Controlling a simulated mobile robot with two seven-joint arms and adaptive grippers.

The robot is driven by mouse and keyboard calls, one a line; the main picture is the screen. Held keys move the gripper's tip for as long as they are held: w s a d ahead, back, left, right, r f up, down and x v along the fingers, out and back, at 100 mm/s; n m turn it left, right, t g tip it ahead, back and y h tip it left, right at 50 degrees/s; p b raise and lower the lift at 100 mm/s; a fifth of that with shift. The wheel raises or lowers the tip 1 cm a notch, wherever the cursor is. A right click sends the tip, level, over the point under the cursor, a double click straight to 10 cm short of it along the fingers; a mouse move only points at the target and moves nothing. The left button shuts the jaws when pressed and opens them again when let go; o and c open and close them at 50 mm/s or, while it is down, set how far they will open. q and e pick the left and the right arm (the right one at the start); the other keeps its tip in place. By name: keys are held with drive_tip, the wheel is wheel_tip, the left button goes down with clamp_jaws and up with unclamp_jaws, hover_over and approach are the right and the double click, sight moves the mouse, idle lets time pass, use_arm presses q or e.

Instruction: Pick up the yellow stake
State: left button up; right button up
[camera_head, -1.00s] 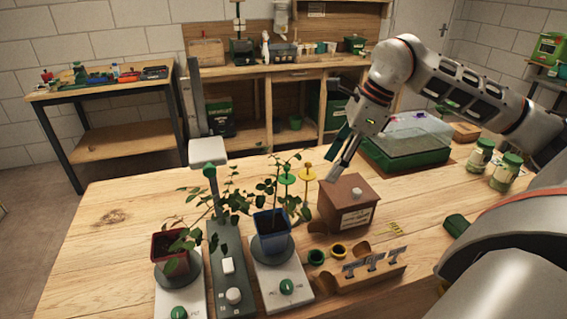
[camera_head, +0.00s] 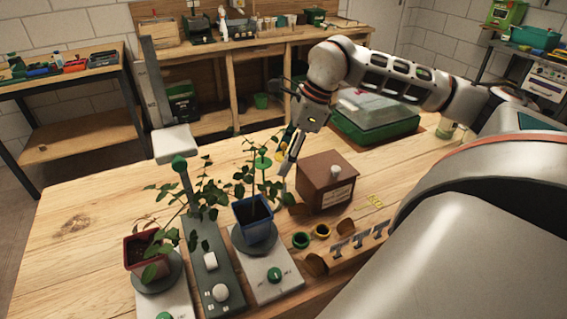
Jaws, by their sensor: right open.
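The yellow stake (camera_head: 281,156) shows only in part, as a bit of yellow at the back of the table, left of the brown wooden box. My right gripper (camera_head: 287,165) is right beside it, pointing down, and covers much of it. The right gripper is open; I cannot tell whether the stake is between its fingers. A green stake (camera_head: 262,162) with a round top stands just left of it, partly behind leaves. My left gripper is not in view.
A blue pot (camera_head: 253,228) with a leafy plant stands on a scale in front of the stakes. A red pot (camera_head: 140,256) is further left. The brown box (camera_head: 318,190) is close on the right, with a green tray (camera_head: 375,128) behind it.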

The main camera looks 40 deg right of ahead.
drive_tip(key=shift+f, duration=0.1)
drive_tip(key=shift+c, duration=0.4)
drive_tip(key=c, duration=0.8)
drive_tip(key=shift+o, duration=0.2)
